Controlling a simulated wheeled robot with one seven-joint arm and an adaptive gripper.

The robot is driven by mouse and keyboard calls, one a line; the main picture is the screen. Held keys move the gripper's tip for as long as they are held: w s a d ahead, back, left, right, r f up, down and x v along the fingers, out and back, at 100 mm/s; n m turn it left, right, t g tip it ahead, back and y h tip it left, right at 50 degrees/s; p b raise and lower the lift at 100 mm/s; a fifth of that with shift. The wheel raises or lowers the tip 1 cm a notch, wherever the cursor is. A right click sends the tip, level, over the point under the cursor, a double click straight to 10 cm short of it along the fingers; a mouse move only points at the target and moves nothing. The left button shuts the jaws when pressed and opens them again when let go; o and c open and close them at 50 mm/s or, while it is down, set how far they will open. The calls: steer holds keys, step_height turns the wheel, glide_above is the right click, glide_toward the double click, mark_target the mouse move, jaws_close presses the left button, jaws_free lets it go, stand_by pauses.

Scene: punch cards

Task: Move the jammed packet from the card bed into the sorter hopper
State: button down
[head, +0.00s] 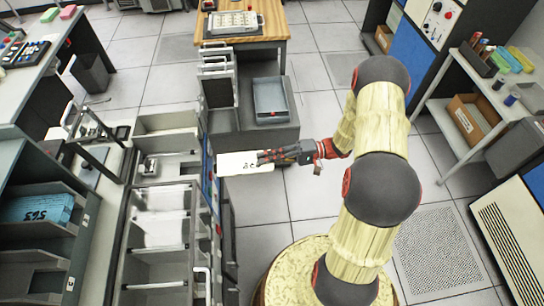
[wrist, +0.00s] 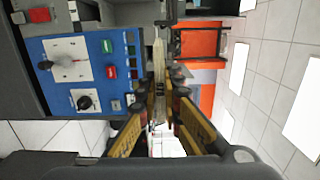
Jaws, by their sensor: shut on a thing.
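My gripper (head: 263,157) is shut on a white packet (head: 232,166) with dark lettering. The packet reaches out to the left of the fingers, beside the right edge of the long grey machine (head: 125,240) with its open bays. In the wrist view my gripper (wrist: 160,100) has a finger on each side of the packet (wrist: 159,65), which shows as a thin pale edge. I cannot tell whether the packet touches the machine. Which bays are the card bed and the sorter hopper is not clear.
A blue control panel (wrist: 82,70) with knobs and buttons is close on the left in the wrist view. A low cart holds a grey-blue tray (head: 270,98) behind my gripper. A rack with a blue packet (head: 40,208) stands far left. Tiled floor (head: 262,210) is free below my arm.

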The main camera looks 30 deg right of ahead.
steer(key=shift+v, duration=1.1)
steer(key=shift+p, duration=0.5)
